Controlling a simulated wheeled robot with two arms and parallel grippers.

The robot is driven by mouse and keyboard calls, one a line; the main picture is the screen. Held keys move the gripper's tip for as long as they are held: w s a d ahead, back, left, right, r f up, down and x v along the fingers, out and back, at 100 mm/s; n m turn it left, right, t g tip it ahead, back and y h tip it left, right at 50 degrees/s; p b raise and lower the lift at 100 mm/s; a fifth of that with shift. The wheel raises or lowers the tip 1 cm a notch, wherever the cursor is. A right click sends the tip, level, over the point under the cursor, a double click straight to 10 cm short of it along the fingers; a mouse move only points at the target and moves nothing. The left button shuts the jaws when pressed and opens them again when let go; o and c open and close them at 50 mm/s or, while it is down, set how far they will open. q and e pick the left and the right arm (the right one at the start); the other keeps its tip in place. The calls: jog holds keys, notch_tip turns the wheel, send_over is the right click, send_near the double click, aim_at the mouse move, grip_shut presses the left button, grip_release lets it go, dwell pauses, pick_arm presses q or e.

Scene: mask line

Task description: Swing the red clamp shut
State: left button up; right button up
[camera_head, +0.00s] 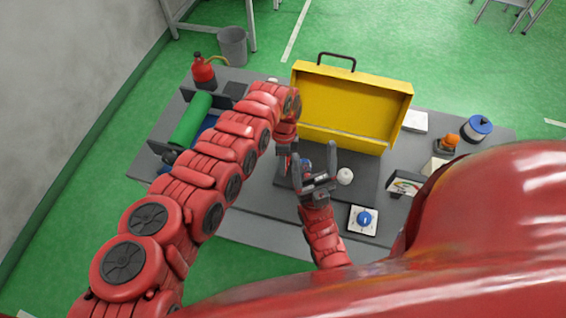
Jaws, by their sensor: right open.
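I cannot pick out the red clamp for sure; my arms and grippers cover part of the dark plate (362,192) in front of the yellow toolbox. My left arm reaches over the table from the left and bends down at its end. Its gripper (286,176) is low over the plate's left part, small and partly hidden, so its jaws are unclear. My right gripper (315,155) comes up from below, just right of the left one. Its two fingers are spread, with nothing seen held between them.
The open yellow toolbox (350,105) stands behind. A white knob (345,176) and a blue dial on a white plate (363,219) are to the right. A meter (405,184), a spool (478,128), a green roll (190,121) and a red can (203,70) stand around.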

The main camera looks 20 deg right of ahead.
pick_arm(q)
grip_shut()
